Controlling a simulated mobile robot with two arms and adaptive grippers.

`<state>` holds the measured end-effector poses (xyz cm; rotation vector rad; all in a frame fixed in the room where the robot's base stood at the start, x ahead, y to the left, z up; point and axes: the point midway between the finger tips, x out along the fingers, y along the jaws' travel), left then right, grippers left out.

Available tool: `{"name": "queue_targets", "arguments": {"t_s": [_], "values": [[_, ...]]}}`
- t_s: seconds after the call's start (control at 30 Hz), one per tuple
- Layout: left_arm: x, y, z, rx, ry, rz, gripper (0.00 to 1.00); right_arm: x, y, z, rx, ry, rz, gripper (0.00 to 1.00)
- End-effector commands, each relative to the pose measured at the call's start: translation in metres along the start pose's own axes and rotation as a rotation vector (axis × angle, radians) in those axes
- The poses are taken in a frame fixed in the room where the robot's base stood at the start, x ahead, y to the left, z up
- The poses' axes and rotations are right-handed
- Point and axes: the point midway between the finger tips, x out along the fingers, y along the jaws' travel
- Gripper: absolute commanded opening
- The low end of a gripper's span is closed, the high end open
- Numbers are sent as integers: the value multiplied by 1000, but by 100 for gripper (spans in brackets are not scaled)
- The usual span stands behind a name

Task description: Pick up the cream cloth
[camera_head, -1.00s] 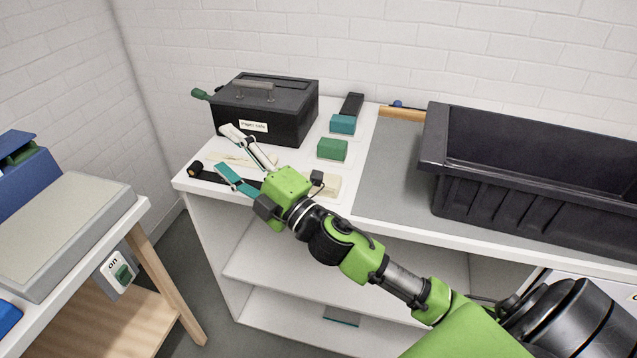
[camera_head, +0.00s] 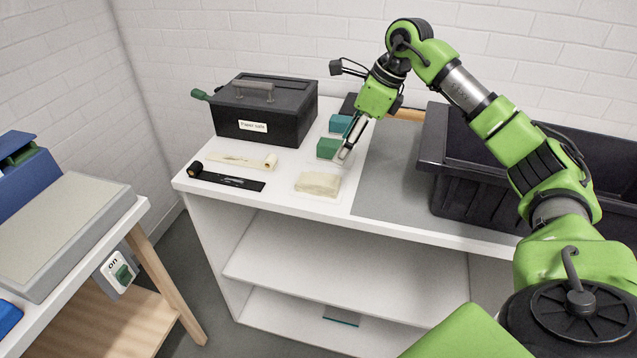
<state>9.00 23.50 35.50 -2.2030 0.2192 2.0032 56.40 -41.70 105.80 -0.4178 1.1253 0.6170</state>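The cream cloth (camera_head: 318,184) lies folded on a pale mat near the front edge of the white bench, and it is fully in view. My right gripper (camera_head: 343,156) points down, above and behind the cloth, close beside the green block (camera_head: 327,149). Its fingers are seen nearly edge-on and overlap, so their opening does not show. It is apart from the cloth. My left gripper is not in view.
A teal block (camera_head: 341,123) stands behind the green one. A black box (camera_head: 266,110) with a handle stands at the back left. A cream roll (camera_head: 270,161) and a black strip (camera_head: 228,180) lie left of the cloth. A deep black tray (camera_head: 440,150) stands right.

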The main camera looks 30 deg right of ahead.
Motion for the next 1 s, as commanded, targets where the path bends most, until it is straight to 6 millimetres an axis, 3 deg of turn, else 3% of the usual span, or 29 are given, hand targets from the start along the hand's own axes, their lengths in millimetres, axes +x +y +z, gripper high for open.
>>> {"name": "queue_targets", "arguments": {"t_s": [0.3,1.0], "values": [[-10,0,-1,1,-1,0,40,61,2,1,1,3,7,58],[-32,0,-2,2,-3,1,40,131,2,8,-1,-1,5,58]]}}
